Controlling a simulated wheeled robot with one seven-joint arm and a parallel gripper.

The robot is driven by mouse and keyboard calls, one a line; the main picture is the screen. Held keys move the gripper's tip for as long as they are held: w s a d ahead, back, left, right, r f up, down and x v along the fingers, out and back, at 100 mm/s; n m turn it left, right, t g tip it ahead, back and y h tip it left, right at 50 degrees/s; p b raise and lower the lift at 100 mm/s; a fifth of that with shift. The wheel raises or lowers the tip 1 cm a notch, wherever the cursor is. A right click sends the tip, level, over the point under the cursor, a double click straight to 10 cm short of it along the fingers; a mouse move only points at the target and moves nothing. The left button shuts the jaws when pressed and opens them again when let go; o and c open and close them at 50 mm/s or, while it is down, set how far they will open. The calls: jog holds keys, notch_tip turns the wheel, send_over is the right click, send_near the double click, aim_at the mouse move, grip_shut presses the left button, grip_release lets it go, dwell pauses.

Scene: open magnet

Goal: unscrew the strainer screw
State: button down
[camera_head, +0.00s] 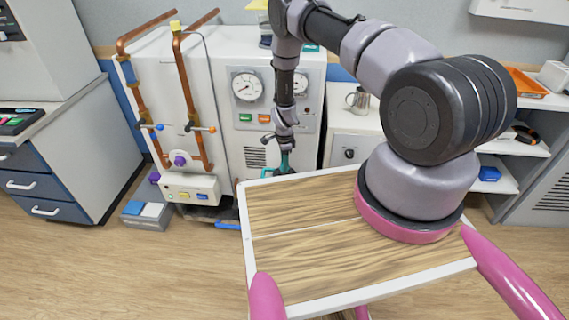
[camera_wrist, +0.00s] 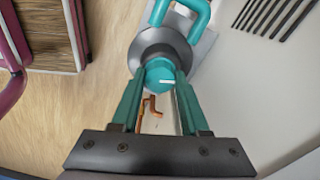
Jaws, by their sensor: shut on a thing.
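The strainer screw (camera_wrist: 160,73) is a teal cap with a short white mark, at the upper middle of the wrist view. It sits in front of a grey round body (camera_wrist: 147,47), with a teal bent pipe (camera_wrist: 197,18) behind it. My gripper (camera_wrist: 159,86) has its two teal fingers shut on the sides of the screw. In the head view my gripper (camera_head: 285,160) points down low beside the white cabinet with gauges. The screw is too small and covered there to make out.
The white gauge cabinet (camera_head: 250,120) stands close to my gripper. Copper pipes (camera_head: 190,85) with valve handles rise to its left. A grey box (camera_head: 146,215) lies on the floor at left. My wooden-topped base is in the foreground. Open floor lies at left.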

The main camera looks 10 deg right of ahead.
jog(key=n, duration=0.5)
jog(key=shift+n, duration=0.3)
jog(key=n, duration=1.3)
jog(key=shift+n, duration=0.3)
jog(key=n, duration=1.5)
